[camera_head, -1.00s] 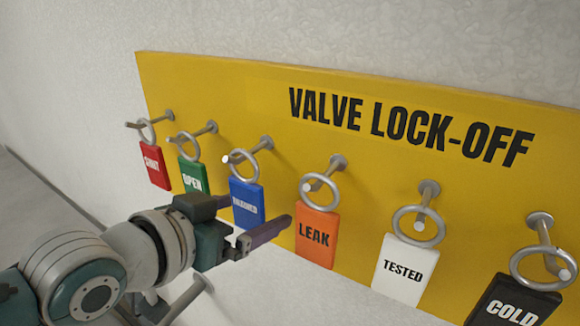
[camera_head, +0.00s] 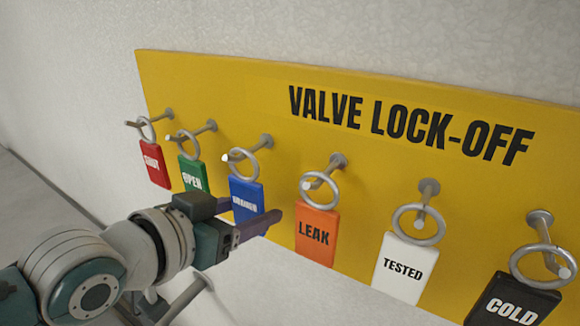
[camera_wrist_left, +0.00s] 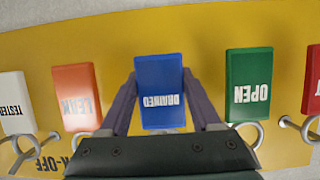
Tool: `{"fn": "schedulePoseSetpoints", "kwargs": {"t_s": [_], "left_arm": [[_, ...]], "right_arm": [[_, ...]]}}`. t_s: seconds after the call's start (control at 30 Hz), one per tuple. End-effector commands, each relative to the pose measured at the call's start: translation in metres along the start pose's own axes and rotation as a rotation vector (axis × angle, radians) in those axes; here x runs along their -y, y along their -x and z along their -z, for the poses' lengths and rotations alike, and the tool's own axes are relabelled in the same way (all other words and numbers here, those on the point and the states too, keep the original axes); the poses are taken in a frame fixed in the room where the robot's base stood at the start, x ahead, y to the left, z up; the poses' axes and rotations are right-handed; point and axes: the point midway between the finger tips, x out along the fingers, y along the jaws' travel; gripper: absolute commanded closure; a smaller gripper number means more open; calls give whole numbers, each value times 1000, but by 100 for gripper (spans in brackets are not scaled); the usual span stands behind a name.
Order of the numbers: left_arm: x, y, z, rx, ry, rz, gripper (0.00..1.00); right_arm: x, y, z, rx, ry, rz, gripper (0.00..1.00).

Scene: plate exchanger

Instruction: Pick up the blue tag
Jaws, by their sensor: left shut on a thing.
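The blue tag (camera_head: 246,194) hangs by its ring (camera_head: 240,164) from a peg on the yellow board, third from the left in the head view. My left gripper (camera_head: 256,228) is shut on the lower part of the blue tag. In the left wrist view the blue tag (camera_wrist_left: 161,90), lettered "DRAINED", sits between the two purple fingers, one against each side edge. The ring is hidden behind the gripper body there. The tag's ring is still around its peg. My right gripper is not in view.
The yellow "VALVE LOCK-OFF" board (camera_head: 250,90) is on a pale wall. A green tag (camera_head: 192,174) and a red tag (camera_head: 154,164) hang to the left; an orange tag (camera_head: 316,232), a white tag (camera_head: 402,268) and a black tag (camera_head: 512,300) hang to the right.

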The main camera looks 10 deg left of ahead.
Motion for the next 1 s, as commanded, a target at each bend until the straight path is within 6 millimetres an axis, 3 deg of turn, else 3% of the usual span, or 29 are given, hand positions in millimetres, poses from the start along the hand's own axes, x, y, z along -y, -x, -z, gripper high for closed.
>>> {"fn": "schedulePoseSetpoints", "kwargs": {"t_s": [0.43, 0.67, 1.0], "left_arm": [[0, 6, 14, -4, -1, 1, 90], [0, 45, -7, 2, 0, 0, 90], [-1, 126, -42, 5, -2, -2, 90]], "right_arm": [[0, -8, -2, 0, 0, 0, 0], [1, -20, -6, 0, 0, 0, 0], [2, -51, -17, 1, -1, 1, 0]]}}
